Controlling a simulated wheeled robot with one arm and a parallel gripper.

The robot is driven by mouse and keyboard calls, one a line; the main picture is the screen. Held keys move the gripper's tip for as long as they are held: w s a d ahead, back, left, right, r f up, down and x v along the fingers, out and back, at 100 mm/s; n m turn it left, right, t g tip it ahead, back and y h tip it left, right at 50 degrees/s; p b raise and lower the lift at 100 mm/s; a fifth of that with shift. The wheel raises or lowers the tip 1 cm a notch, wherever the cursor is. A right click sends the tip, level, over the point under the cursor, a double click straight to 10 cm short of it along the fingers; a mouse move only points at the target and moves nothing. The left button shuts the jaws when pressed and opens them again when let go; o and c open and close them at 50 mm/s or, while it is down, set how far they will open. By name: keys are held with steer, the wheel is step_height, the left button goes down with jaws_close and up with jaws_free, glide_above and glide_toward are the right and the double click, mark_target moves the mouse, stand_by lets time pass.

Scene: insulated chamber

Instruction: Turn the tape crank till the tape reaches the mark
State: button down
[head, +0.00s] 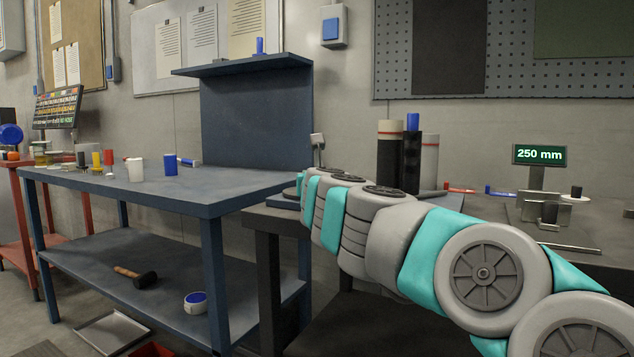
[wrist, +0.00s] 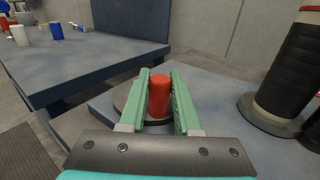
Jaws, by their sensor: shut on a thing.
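A red upright knob (wrist: 160,98) stands on a round dark disc (wrist: 122,97) in the wrist view; it looks like the crank's handle. My gripper (wrist: 159,76) is shut on this knob, with one green finger on each side. In the head view my arm hides the knob and most of the gripper. A display (head: 539,155) at the right reads "250 mm", above a small metal fixture (head: 545,207) on the dark bench. I cannot make out the tape or its mark.
Tall rolls (head: 389,157) stand behind my arm; a black roll (wrist: 289,75) is close to the right of my gripper. A blue table (head: 150,190) at left holds cups and small cylinders, with a mallet (head: 140,277) on its lower shelf.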

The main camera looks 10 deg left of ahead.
steer(key=shift+a+r+m+h, duration=0.15)
steer(key=shift+m+h, duration=0.25)
steer(key=shift+h, duration=0.2)
steer(key=c, duration=0.6)
jaws_free()
steer(key=shift+s, duration=0.2)
steer(key=shift+s+d+b, duration=0.2)
steer(key=shift+s, duration=1.05)
steer(key=shift+s+d+b, duration=0.15)
steer(key=shift+s+d, duration=0.1)
steer(key=shift+s, duration=0.95)
steer(key=shift+s+d+b, duration=0.2)
steer(key=shift+s, duration=1.05)
